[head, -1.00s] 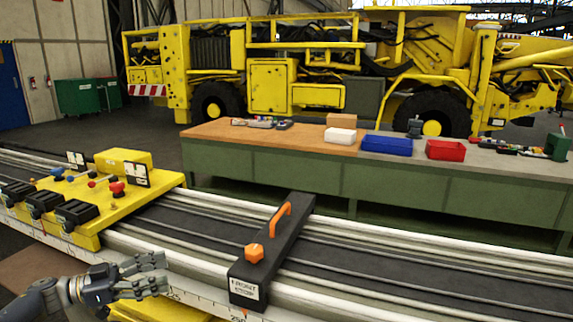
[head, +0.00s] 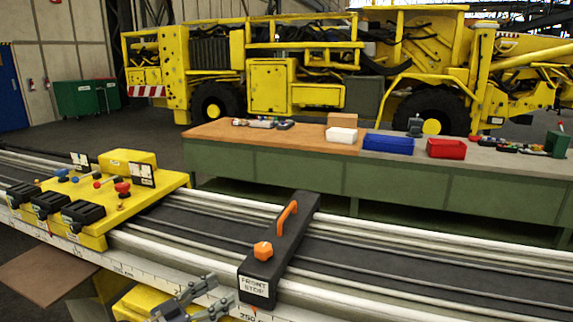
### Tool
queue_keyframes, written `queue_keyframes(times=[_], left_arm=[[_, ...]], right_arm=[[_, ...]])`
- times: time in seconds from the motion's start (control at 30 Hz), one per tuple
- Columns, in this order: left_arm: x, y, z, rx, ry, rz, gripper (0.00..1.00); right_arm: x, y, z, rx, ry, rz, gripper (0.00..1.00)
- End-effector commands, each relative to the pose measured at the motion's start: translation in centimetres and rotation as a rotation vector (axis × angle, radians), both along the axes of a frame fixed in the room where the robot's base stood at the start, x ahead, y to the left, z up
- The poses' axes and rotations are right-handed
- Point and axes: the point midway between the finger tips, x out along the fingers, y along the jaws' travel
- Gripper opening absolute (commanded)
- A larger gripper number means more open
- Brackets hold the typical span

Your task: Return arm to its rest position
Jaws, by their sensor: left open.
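My left gripper (head: 200,299) is low in the head view, at the bottom edge left of the front stop. Its fingers are apart and hold nothing, and most of the arm behind it is out of the picture. It is in front of the rail's white scale edge. The black front stop (head: 281,243), with an orange handle and an orange knob, sits across the boom rail (head: 405,270). My right gripper is not in view.
A yellow control carriage (head: 95,235) with black clamps and a red knob sits on the rail at left. A green workbench (head: 290,170) behind carries a blue bin (head: 388,143), a red bin (head: 446,149) and a white box (head: 342,134). A yellow machine (head: 330,65) stands beyond.

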Motion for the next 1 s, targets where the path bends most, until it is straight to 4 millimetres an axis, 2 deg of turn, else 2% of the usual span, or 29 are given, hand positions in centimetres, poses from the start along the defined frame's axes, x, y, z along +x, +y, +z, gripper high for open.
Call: queue_keyframes(times=[0.03,0.2,0.33,0.47,0.67,0.8,1.0], left_arm=[[-0.7,-1.7,-1.1,-0.009,0.016,0.041,0.6],[-2.5,-4.3,-3.9,0.021,0.093,0.226,0.6],[-4.9,-5.0,-6.1,0.066,0.192,0.358,0.6],[-8.2,-4.6,-8.4,0.133,0.318,0.472,0.6],[-15.6,-2.6,-11.8,0.273,0.564,0.598,0.6],[-21.9,-0.7,-13.5,0.382,0.75,0.639,0.6],[-29.3,1.2,-14.4,0.499,0.945,0.643,0.6]], right_arm=[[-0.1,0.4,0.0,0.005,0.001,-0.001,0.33],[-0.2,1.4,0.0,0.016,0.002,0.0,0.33],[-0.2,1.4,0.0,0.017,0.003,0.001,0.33],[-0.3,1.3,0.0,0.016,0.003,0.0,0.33],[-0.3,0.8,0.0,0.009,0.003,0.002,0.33],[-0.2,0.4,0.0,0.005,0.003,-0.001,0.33],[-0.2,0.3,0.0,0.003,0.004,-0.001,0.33]])
